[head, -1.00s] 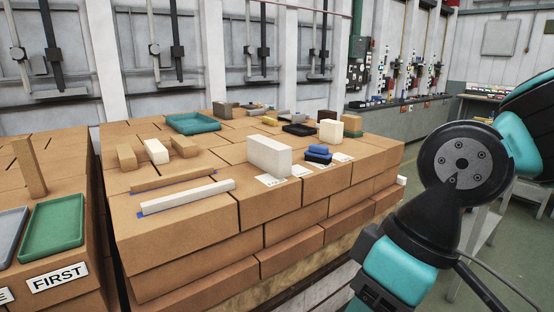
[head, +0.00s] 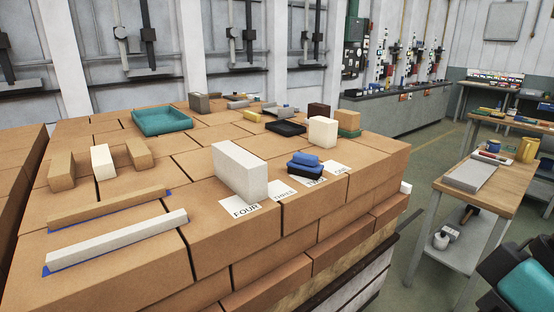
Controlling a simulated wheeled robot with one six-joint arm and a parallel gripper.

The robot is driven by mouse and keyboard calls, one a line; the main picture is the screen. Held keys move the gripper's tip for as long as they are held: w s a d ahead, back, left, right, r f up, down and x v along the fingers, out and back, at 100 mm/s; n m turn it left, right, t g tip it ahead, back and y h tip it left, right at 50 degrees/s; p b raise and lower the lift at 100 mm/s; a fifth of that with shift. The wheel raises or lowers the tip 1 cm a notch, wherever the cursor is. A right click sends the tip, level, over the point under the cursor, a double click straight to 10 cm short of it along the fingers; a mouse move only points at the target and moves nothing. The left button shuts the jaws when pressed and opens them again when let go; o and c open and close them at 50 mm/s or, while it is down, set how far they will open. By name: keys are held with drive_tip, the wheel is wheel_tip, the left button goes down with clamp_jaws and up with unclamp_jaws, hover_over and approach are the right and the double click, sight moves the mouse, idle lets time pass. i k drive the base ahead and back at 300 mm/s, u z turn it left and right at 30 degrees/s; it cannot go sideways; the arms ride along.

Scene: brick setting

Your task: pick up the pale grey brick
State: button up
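A large pale grey brick (head: 240,172) stands on its long narrow side near the front edge of the stack of brown boxes, in the middle of the head view. Its near end rests by a white card reading FOUR (head: 241,208). Nothing touches it from above. My gripper is not in view; only a teal and black part of my arm shows at the lower right corner, well away from the brick.
Blue blocks (head: 304,165) lie just right of the brick. A cream block (head: 322,131) stands farther right. A long pale bar (head: 120,241) lies at the front left. A black tray (head: 286,128) and a teal tray (head: 162,121) are behind. A wooden-topped bench (head: 500,190) stands right.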

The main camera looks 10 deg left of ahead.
sight(245, 174)
drive_tip(key=z, duration=0.05)
drive_tip(key=i, duration=0.8)
drive_tip(key=u, duration=1.05)
drive_tip(key=i, duration=0.6)
drive_tip(key=u, duration=0.65)
